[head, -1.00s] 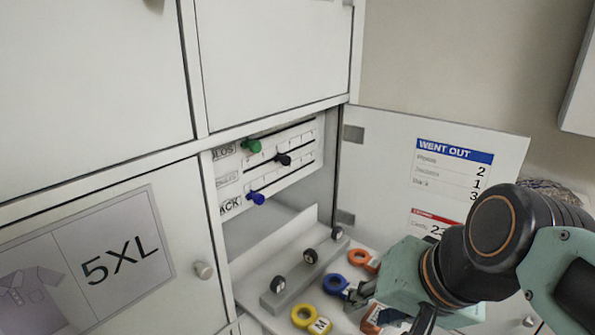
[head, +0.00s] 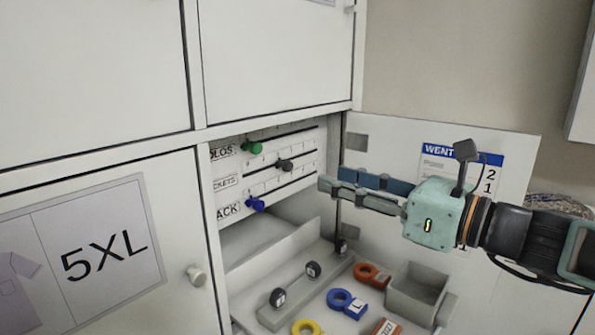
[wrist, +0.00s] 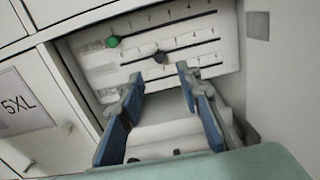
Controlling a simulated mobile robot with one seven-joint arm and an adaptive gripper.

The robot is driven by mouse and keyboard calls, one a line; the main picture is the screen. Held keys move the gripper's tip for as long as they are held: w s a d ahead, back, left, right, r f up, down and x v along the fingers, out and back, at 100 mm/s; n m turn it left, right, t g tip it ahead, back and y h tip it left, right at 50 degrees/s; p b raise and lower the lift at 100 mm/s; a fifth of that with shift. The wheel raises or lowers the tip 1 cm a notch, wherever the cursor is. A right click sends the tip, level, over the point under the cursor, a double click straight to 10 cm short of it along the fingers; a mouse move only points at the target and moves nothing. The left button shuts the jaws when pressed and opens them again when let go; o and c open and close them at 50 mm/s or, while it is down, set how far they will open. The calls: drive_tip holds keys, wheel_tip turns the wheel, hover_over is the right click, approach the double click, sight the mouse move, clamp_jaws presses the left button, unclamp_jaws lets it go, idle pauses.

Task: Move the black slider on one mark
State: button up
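The white slider panel (head: 228,168) stands inside an open locker compartment, with three slotted rows. The black slider knob (head: 285,166) is on the middle row, right of the green knob (head: 252,148) above and the blue knob (head: 255,204) below. In the wrist view the black knob (wrist: 160,57) shows just beyond the gap between my fingertips, and the green knob (wrist: 113,41) is at upper left. My gripper (head: 332,178) is open and empty, to the right of the black knob and apart from it. The mark at the black knob is too small to read.
Below the panel is a tray (head: 263,312) with several black round pieces. Coloured ring tags, including a blue one (head: 340,300), and a grey bin (head: 417,291) are in front. An open door (head: 385,150) with a notice stands at right. The 5XL door (head: 180,220) is shut at left.

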sight(290, 166)
drive_tip(key=x, duration=0.9)
drive_tip(key=shift+w+a, duration=0.25)
drive_tip(key=shift+a, duration=0.05)
clamp_jaws()
drive_tip(key=shift+f, duration=0.1)
